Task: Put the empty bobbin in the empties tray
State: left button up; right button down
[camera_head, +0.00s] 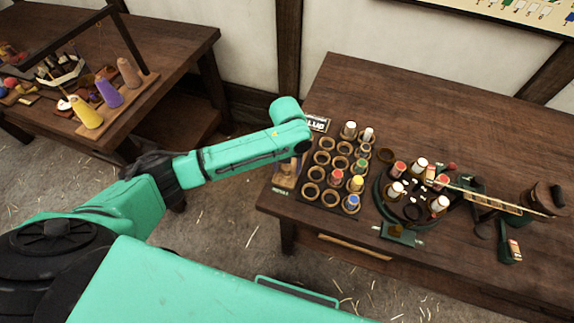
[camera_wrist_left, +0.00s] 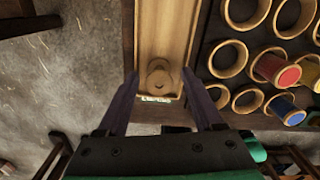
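The empties tray (camera_wrist_left: 165,25) is a narrow pale wooden tray with a small label at its near end; in the head view it (camera_head: 284,183) lies at the bench's left edge, partly hidden by my arm. The empty bobbin (camera_wrist_left: 159,79), bare wood with a round top, stands in the tray's near end in the left wrist view. My left gripper (camera_wrist_left: 160,73) is open above it, one finger on each side, with gaps showing. Whether the fingers reach down to its level I cannot tell. In the head view the gripper is mostly hidden behind my arm. My right gripper is not in view.
Right of the tray is a dark rack (camera_head: 323,172) of round holders, some with coloured spools. A round green machine (camera_head: 412,206) with several bobbins stands further right. A second table (camera_head: 170,50) with yarn cones is at the left. The bench's back is clear.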

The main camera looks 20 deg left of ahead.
aim_at(287, 167)
pick_arm(q)
jog(key=shift+r, duration=0.1)
notch_tip(287, 167, up, 12)
jog(key=b, duration=0.1)
dwell(0.4)
